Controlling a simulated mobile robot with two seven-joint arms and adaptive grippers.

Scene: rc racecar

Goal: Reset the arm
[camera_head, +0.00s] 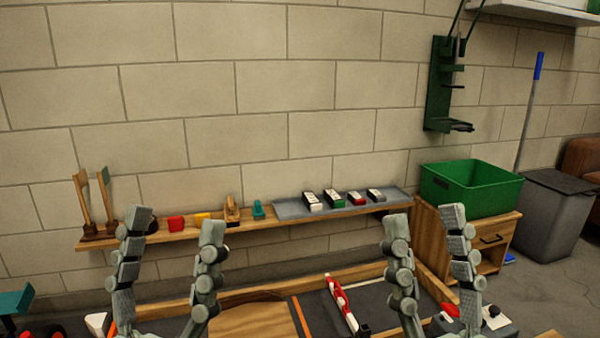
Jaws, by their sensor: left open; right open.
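My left gripper (174,228) is open and empty, its two grey jointed fingers pointing up at the lower left of the head view. My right gripper (424,221) is also open and empty, fingers up, at the lower right. Both stand in front of the wooden shelf and the low framed table and touch nothing that I can see. The lower parts of both grippers and the arms behind them are cut off by the bottom edge.
A wooden shelf (180,236) on the wall holds small coloured items and a grey tray (291,210). A green bin (470,187) stands on a wooden cabinet (505,242). Below is a low table with a red and white barrier (342,303). A grey trash can (552,215) stands right.

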